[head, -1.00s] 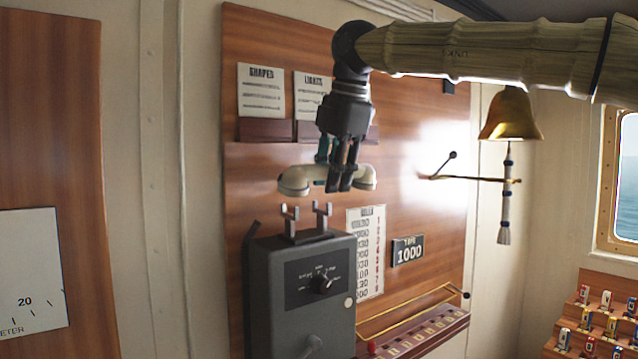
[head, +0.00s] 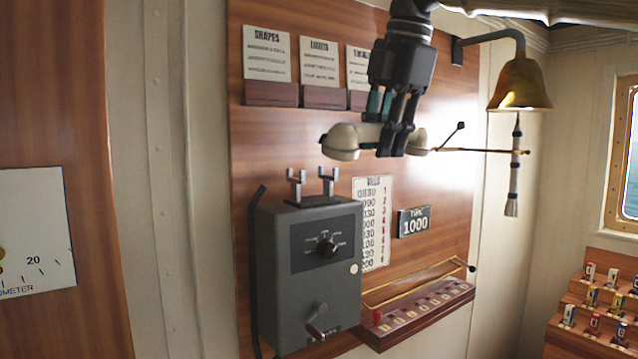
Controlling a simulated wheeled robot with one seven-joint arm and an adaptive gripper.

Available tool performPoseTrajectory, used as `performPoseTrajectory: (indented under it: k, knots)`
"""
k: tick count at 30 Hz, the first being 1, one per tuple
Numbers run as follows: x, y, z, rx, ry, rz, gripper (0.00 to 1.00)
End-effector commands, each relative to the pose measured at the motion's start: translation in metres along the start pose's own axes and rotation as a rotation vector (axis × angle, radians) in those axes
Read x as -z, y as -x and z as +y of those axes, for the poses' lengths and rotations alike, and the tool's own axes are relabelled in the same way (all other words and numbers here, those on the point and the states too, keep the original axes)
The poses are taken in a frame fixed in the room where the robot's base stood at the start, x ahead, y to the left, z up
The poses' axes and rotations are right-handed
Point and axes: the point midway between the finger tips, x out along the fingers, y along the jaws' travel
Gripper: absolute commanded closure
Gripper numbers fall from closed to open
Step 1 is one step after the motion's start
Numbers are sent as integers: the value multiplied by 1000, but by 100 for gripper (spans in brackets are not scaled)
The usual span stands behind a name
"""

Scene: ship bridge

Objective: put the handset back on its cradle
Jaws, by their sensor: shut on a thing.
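My gripper (head: 395,140) is shut on the middle of a cream handset (head: 343,141), which it holds in the air, roughly level, with its two rounded ends showing on either side. The cradle (head: 312,184) is a pair of grey forked prongs on top of a grey box on the wooden panel, and it is empty. The handset is above and to the right of the cradle in the picture, apart from it. The fingers hide part of the handset's grip.
The grey box (head: 308,265) carries a dial and a crank handle. A brass bell (head: 519,84) with a rope hangs to the right, near a thin brass rod. Card holders (head: 270,93) line the panel's top. A shelf with a brass rail (head: 418,318) sits below right.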

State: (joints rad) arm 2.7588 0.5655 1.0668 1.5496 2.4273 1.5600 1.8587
Motion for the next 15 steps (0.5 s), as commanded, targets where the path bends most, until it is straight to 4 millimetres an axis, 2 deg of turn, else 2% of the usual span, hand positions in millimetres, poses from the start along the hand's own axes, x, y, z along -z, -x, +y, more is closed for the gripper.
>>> performPoseTrajectory:
  k: [5, 15]
  knots:
    - [0, -1, 9, 1, 0, 0, 100]
    - [3, -19, 73, 3, 1, 0, 100]
